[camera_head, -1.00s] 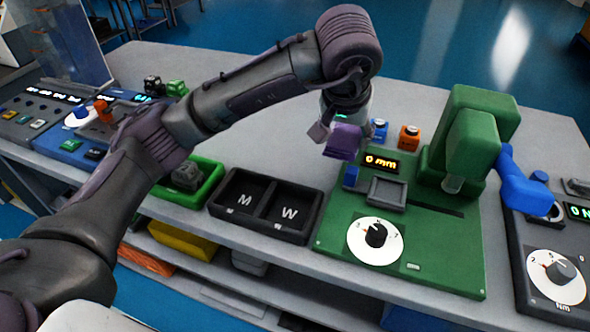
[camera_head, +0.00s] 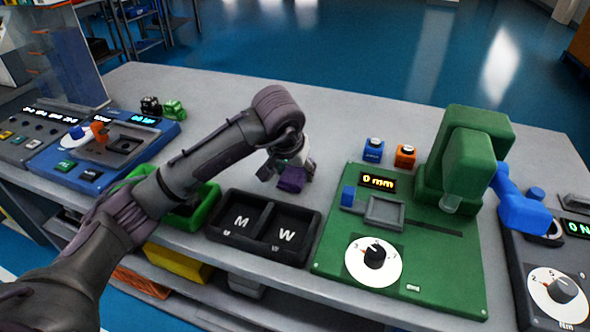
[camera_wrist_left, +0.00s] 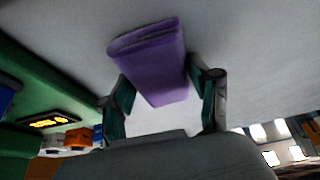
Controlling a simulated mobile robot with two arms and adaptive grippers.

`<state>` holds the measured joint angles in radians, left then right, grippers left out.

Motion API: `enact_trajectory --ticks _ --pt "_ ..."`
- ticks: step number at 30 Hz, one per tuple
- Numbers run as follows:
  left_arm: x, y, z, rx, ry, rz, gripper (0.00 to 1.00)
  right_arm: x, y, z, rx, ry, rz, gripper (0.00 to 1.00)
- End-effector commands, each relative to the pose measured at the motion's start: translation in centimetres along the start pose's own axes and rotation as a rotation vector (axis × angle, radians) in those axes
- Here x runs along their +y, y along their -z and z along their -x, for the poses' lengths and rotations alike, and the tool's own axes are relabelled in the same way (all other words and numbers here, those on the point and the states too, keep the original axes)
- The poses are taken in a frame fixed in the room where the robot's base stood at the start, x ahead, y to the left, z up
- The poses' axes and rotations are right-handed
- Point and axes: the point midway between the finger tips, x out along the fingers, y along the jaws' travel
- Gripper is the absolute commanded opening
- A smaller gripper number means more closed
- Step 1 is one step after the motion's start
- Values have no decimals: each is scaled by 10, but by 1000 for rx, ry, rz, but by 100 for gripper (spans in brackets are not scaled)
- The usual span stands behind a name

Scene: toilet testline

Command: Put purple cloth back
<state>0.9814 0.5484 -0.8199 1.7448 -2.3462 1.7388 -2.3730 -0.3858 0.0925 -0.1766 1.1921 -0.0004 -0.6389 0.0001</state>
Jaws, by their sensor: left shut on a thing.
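The purple cloth (camera_head: 292,180) is a small folded bundle. My left gripper (camera_head: 287,168) is shut on it and holds it near the far edge of the black two-compartment tray (camera_head: 262,228) marked M and W. In the left wrist view the folded cloth (camera_wrist_left: 150,62) shows between the two fingers of my left gripper (camera_wrist_left: 162,90), with the grey table top beyond it. I cannot tell how high the cloth is above the table. My right gripper is in neither view.
The green machine (camera_head: 420,262) with a 0 mm display stands right of the tray. A blue block (camera_head: 373,150) and an orange block (camera_head: 405,156) stand behind it. A green tray (camera_head: 205,207) lies left of the black tray, partly hidden by my arm. The table's back middle is clear.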

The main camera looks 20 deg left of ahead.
Motion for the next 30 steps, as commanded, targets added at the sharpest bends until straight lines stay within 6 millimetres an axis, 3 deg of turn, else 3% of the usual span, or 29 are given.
enact_trajectory --ticks 14,15,19,30 --pt "0 -1 -3 2 0 0 38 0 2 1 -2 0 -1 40" --pt "0 -1 -3 1 0 -1 63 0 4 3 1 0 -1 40" --pt "0 -1 -3 1 0 0 85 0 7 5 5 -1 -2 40" --pt "0 0 -1 1 0 0 86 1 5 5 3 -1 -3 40"
